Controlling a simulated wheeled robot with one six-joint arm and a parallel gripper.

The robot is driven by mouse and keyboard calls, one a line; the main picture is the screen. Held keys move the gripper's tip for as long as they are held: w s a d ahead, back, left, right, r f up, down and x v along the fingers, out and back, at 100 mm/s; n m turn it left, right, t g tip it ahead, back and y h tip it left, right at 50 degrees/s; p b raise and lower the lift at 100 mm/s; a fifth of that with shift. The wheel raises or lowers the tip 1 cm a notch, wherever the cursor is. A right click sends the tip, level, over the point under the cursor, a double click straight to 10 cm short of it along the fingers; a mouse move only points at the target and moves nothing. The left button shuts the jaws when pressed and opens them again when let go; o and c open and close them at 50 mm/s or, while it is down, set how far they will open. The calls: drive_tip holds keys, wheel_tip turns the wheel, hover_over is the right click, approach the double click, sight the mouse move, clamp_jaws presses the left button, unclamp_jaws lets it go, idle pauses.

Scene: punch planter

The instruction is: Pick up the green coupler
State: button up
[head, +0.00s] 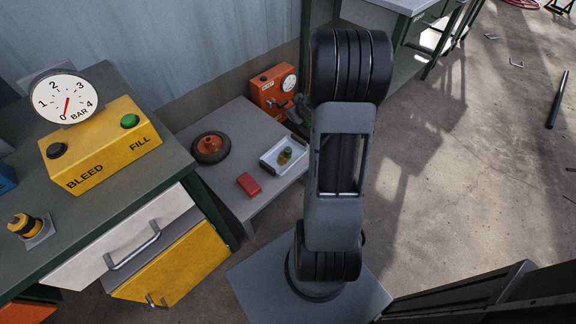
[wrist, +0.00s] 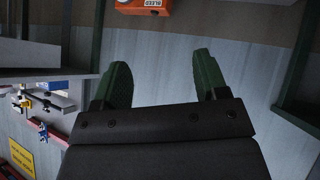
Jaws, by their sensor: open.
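The green coupler (head: 287,153) is a small green-topped piece with a brass-coloured part beside or under it. It sits in a pale shallow tray (head: 268,164) on the low grey table in the head view. My gripper (wrist: 163,82) shows in the wrist view with its two green fingers spread apart and nothing between them. In the head view my arm stands to the right of the tray, and I cannot make out the gripper clearly there. The coupler is not in the wrist view.
On the low table (head: 222,183) are a red block (head: 249,184), a black wheel with an orange hub (head: 210,147) and an orange gauge box (head: 273,88). A yellow BLEED/FILL box (head: 100,150) stands on the left bench. The floor at right is mostly open.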

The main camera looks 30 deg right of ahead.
drive_tip(key=s+d+f+t+y+b, duration=0.1)
drive_tip(key=d+f+b, duration=0.1)
drive_tip(key=f, duration=0.5)
drive_tip(key=d+f+y+b, duration=0.1)
drive_tip(key=d+f+b, duration=0.15)
drive_tip(key=f, duration=0.55)
drive_tip(key=t+y+b, duration=0.2)
drive_tip(key=y+b, duration=0.1)
drive_tip(key=b, duration=0.1)
approach(290, 151)
drive_tip(key=w+b, duration=0.1)
drive_tip(key=w+f+b, duration=0.1)
drive_tip(key=w+f+n+b, duration=0.1)
drive_tip(key=shift+a, duration=0.25)
drive_tip(key=shift+w, duration=0.5)
drive_tip(key=b+x, duration=0.3)
drive_tip(key=x, duration=0.1)
drive_tip(key=shift+s+f, duration=0.15)
drive_tip(key=shift+w+a+f, duration=0.1)
drive_tip(key=shift+w+f, duration=0.1)
drive_tip(key=shift+w, duration=0.5)
drive_tip(key=shift+c, duration=0.5)
drive_tip(key=shift+r, duration=0.1)
drive_tip(key=c, duration=1)
